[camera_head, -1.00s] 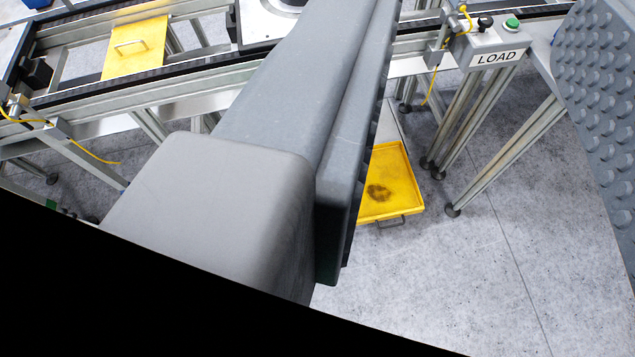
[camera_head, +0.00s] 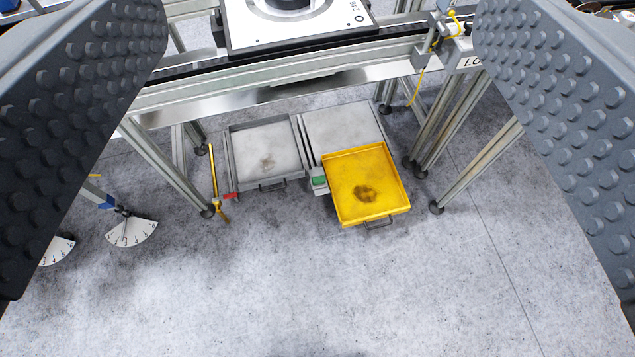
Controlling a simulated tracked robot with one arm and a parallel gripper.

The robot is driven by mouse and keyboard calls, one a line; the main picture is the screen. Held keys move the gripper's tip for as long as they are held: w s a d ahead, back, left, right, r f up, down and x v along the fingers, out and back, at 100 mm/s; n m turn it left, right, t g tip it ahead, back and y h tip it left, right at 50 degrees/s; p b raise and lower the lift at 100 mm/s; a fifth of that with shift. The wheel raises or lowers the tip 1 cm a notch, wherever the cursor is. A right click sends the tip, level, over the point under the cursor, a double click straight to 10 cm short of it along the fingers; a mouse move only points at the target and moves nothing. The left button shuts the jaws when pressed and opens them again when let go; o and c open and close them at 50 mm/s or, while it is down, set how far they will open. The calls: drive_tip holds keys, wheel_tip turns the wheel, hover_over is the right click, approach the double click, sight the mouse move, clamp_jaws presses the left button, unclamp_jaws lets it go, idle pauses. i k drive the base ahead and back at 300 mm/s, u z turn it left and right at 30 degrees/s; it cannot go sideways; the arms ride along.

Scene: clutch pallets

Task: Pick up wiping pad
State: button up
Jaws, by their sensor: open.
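My gripper (camera_head: 318,150) is open and empty, its two large grey studded jaws at the left and right sides of the view. Between them, farther off, a small block with a green top and a pale lower part (camera_head: 319,182) sits by the left edge of a yellow tray. It may be the wiping pad, but I cannot tell for certain at this size. No other thing here is clearly a wiping pad. The jaws hide both sides of the scene.
The yellow tray (camera_head: 345,205), with a dark stain, lies under the conveyor frame (camera_head: 270,80). A grey tray (camera_head: 236,165) and a grey plate (camera_head: 345,125) are beside it. A yellow rod with a red part (camera_head: 214,175) is left of them. Metal legs (camera_head: 480,165) stand right. The front floor is clear.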

sight(319, 181)
drive_tip(key=k, duration=1.3)
drive_tip(key=z, duration=0.5)
drive_tip(key=i, duration=2.25)
drive_tip(key=u, duration=0.45)
